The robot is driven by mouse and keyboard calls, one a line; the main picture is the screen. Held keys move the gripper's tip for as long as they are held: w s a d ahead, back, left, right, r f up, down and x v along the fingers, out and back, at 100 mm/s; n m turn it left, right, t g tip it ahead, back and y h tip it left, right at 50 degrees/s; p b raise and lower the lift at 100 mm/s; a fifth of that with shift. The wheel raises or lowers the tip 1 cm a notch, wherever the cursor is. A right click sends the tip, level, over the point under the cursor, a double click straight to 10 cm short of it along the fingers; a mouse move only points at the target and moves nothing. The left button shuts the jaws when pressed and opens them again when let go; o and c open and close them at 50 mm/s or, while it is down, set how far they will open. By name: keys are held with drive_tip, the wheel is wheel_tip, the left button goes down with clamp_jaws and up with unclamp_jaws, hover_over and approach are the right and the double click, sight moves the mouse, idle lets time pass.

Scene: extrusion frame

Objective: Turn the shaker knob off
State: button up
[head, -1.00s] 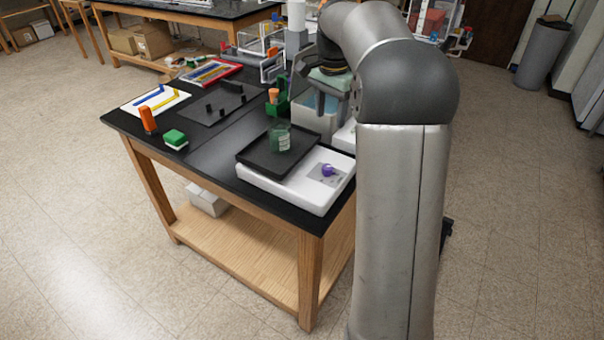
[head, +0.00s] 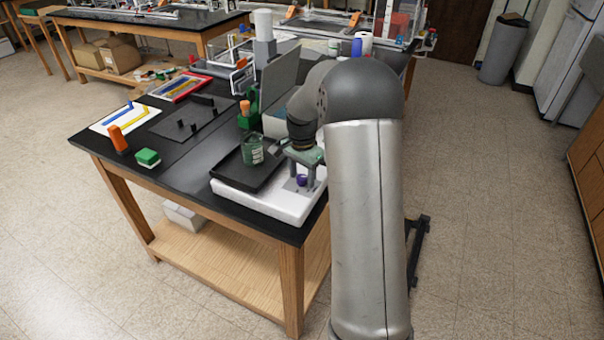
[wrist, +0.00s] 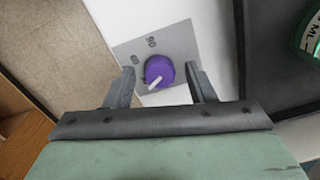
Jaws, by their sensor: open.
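The shaker (head: 262,204) is a white box with a black tray (head: 232,172) on top, at the front right corner of the black bench. Its purple knob (head: 301,180) sits on a grey panel at the right end. In the wrist view the knob (wrist: 159,71) carries a white pointer aimed down and left, and the panel (wrist: 128,52) shows printed numbers. My gripper (head: 300,182) is open above the panel. In the wrist view its fingers (wrist: 160,84) stand on either side of the knob, with gaps showing; I cannot tell the height.
A green-tinted beaker (head: 252,150) stands on the shaker tray; part of it also shows in the wrist view (wrist: 312,38). A green holder with an orange-topped item (head: 246,115) stands behind. An orange item (head: 118,140) and a green-and-white block (head: 147,158) lie at the left.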

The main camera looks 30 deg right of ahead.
drive_tip(key=shift+f, duration=0.3)
drive_tip(key=c, duration=1)
drive_tip(key=shift+n, duration=0.3)
drive_tip(key=n+b, duration=0.2)
drive_tip(key=n, duration=0.9)
drive_tip(key=shift+r+b, duration=0.1)
drive_tip(key=shift+b, duration=0.3)
drive_tip(key=shift+w+n, duration=0.1)
drive_tip(key=shift+n, duration=0.2)
